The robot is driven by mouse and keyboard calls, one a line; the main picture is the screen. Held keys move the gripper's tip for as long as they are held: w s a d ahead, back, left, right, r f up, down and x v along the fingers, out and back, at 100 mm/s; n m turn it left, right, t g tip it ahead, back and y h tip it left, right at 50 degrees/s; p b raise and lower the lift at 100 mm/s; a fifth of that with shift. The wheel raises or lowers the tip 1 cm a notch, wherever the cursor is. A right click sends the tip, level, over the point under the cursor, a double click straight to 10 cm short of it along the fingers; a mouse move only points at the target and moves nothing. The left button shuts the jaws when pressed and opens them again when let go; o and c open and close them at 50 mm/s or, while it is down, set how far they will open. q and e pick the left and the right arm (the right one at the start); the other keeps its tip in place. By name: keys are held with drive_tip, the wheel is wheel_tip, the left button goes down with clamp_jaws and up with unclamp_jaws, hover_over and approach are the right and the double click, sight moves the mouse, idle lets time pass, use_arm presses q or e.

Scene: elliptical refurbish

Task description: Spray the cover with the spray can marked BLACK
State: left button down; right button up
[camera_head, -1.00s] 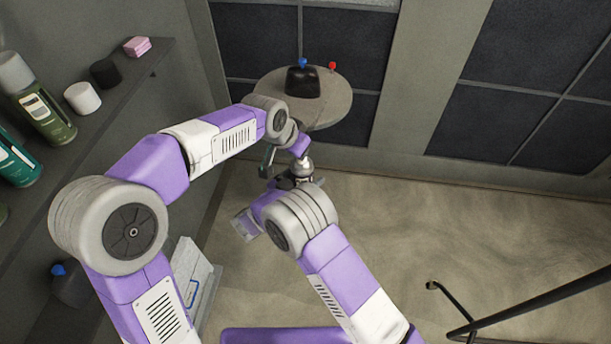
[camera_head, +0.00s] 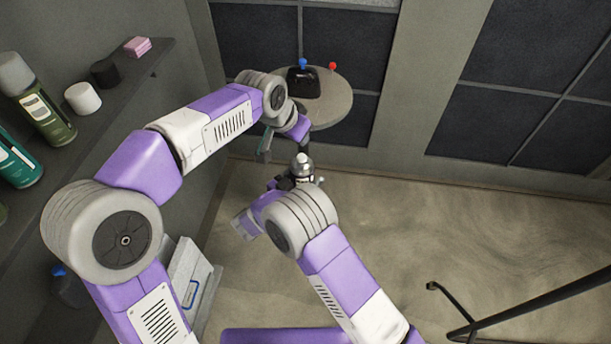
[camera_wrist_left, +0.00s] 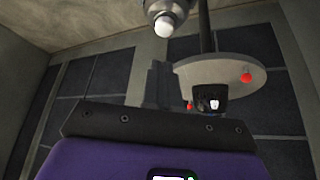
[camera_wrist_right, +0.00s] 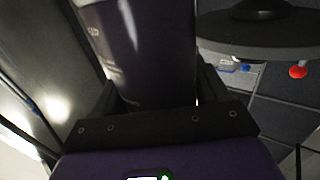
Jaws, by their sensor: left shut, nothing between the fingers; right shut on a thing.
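A dark spray can stands upright in my right gripper (camera_head: 288,183). Its silver top and white nozzle (camera_head: 303,162) show in the head view, and the nozzle also shows in the left wrist view (camera_wrist_left: 166,25). Its dark body (camera_wrist_right: 140,50) fills the right wrist view between the fingers; I cannot read its marking. A black piece, apparently the cover (camera_head: 303,83), sits on a round grey table (camera_head: 335,105); it also shows in the left wrist view (camera_wrist_left: 212,98). My left gripper (camera_head: 265,147) is shut and empty, left of the can top and in front of the table.
Blue and red knobs (camera_head: 333,66) stand at the black piece and table. A shelf on the left holds a green can (camera_head: 48,115), a teal can (camera_head: 18,160), a white cap (camera_head: 82,98), a black cap (camera_head: 104,72) and pink blocks (camera_head: 137,46). A black rail (camera_head: 530,303) crosses lower right.

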use_arm(q)
drive_tip(key=v, duration=1.2)
idle(0.6)
